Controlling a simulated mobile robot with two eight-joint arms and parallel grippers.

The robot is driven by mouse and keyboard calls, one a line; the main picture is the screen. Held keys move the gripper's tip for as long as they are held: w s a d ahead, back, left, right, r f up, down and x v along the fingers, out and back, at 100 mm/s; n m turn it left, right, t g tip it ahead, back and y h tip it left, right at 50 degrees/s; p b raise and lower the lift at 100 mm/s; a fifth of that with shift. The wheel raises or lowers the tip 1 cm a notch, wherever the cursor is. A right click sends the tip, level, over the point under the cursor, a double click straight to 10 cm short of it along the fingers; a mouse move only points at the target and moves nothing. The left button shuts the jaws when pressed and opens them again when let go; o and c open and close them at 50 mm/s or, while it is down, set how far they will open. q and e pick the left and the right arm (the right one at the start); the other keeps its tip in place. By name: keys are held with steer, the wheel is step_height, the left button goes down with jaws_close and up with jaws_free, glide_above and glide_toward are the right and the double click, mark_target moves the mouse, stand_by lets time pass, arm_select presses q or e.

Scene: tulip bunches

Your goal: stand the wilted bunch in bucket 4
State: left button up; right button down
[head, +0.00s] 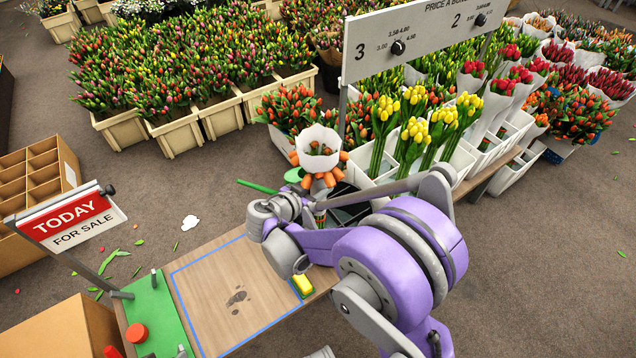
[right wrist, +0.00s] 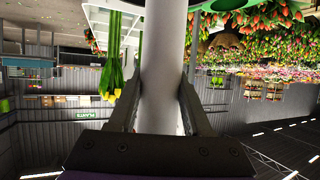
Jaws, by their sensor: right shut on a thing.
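The wilted bunch (head: 317,141) is a white paper wrap with orange tulip heads drooping around its rim, upright in the head view. My right gripper (head: 312,207) is at its lower part, beside the near left end of the row of white buckets. In the right wrist view the jaws (right wrist: 160,88) are shut on the white wrap (right wrist: 164,50). White buckets (head: 369,182) stand behind my arm, several holding yellow tulips (head: 412,135). No number 4 is readable, and my arm hides part of the row. My left gripper is not in view.
A price board (head: 420,38) with numbers 3 and 2 rises over the buckets. The wooden bench (head: 225,290) has a blue-outlined area, a yellow sponge (head: 302,285) and a green mat (head: 155,310). A sale sign (head: 68,220) stands left. Crates of tulips (head: 175,133) stand behind.

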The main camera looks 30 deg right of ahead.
mark_target(319, 207)
steer(key=shift+f+b, duration=3.1)
steer(key=shift+f, duration=1.85)
steer(key=shift+f+b, duration=0.35)
steer(key=shift+f, duration=0.05)
steer(key=shift+c, duration=1.3)
jaws_free()
steer(key=shift+o, duration=0.3)
steer(key=shift+o, duration=1)
